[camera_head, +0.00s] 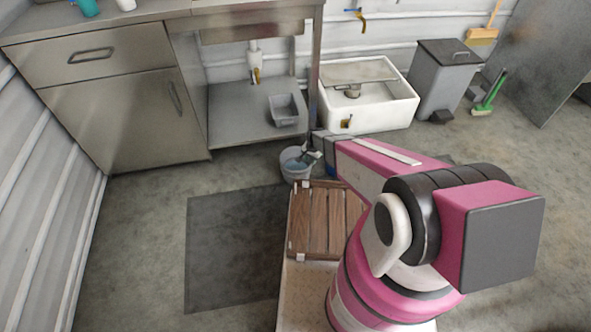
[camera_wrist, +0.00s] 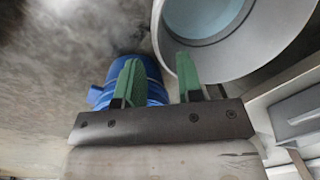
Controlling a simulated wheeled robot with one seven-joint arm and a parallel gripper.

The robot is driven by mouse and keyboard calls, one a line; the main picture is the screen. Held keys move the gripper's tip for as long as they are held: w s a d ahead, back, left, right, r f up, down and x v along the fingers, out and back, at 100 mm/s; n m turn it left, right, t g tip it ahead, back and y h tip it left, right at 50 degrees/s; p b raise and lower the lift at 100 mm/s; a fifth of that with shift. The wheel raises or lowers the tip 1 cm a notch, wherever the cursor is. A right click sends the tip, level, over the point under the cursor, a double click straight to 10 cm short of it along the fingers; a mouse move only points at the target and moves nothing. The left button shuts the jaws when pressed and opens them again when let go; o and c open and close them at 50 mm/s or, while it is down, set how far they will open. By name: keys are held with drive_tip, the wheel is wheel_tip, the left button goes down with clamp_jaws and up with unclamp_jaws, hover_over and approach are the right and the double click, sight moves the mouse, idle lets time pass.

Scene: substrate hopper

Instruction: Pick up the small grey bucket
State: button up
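The small grey bucket (camera_head: 289,168) stands upright on the floor in front of the steel table, with a bluish inside. In the wrist view the bucket (camera_wrist: 158,22) fills the upper right, cut off by the picture edge. My gripper (camera_head: 311,157) is at the bucket's right side near its rim in the head view. In the wrist view my gripper (camera_wrist: 157,60) has its two green fingers apart. The right finger overlaps the bucket's rim and the left finger is outside it. I cannot tell whether either finger touches the bucket.
A blue round object (camera_wrist: 154,88) lies behind the fingers in the wrist view. A wooden slatted crate (camera_head: 315,222) is close in front of the bucket. A grey tub (camera_head: 287,111) sits on the lower shelf (camera_head: 238,112). A white sink (camera_head: 385,112) stands behind right. A dark mat (camera_head: 230,245) lies left.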

sight(310, 165)
drive_tip(key=f, duration=0.7)
drive_tip(key=shift+w+a+f, duration=0.15)
drive_tip(key=shift+w+a, duration=0.1)
drive_tip(key=shift+w, duration=0.05)
clamp_jaws()
